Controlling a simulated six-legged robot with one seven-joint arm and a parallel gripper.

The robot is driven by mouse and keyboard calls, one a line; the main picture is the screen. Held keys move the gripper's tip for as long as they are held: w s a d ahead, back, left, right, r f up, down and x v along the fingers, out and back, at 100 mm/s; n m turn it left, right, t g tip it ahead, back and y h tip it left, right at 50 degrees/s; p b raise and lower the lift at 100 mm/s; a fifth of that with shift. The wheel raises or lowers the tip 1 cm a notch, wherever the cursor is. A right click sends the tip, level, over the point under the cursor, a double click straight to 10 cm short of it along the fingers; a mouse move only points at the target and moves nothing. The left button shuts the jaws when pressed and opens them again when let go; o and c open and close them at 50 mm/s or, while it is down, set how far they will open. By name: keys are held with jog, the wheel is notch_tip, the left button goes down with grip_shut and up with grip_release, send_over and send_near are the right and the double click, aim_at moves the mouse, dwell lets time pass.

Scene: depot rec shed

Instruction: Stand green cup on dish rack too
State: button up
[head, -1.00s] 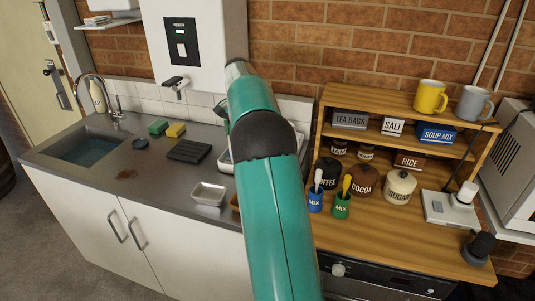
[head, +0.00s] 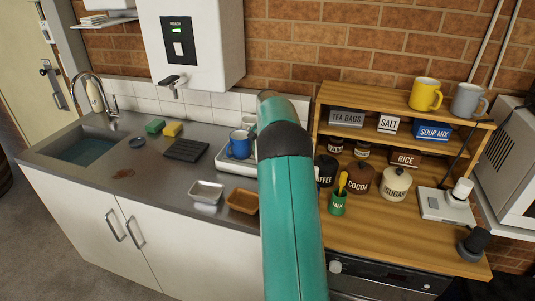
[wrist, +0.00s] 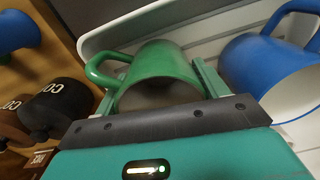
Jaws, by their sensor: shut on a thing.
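The green cup (wrist: 165,62) is between my gripper's fingers (wrist: 158,88) in the wrist view, with its handle to the left. My gripper is shut on it. The white dish rack (wrist: 120,36) lies behind and beneath the cup there; I cannot tell whether the cup touches it. A blue cup (wrist: 265,70) is on the rack to the right, close to my right finger. In the head view, the rack (head: 226,166) and the blue cup (head: 239,147) show left of my arm. My arm hides my gripper and the green cup there.
Another cup (head: 249,121) partly shows behind the blue one. A silver tray (head: 206,191) and a brown tray (head: 242,201) sit at the counter's front. The wooden shelf unit (head: 398,221), with jars and a green mix pot (head: 337,204), stands to the right.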

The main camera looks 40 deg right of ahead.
jog(key=o, duration=1.2)
jog(key=shift+f, duration=0.1)
notch_tip(320, 180, up, 12)
jog(key=s+a+r+n+t, duration=0.15)
jog(key=a+r, duration=0.35)
jog(key=a, duration=0.5)
jog(key=s+a+r+n, duration=0.1)
jog(key=a+r+n, duration=0.3)
jog(key=a, duration=0.6)
jog(key=s+a+r+n+t, duration=0.1)
jog(key=s+a+n, duration=0.1)
jog(key=s+a, duration=0.55)
jog(key=s+a+n+t, duration=0.25)
jog(key=s+a, duration=0.25)
jog(key=a, duration=0.6)
jog(key=s+a+f+n, duration=0.3)
jog(key=s+a+f, duration=0.4)
jog(key=s, duration=0.4)
jog(key=shift+n, duration=0.4)
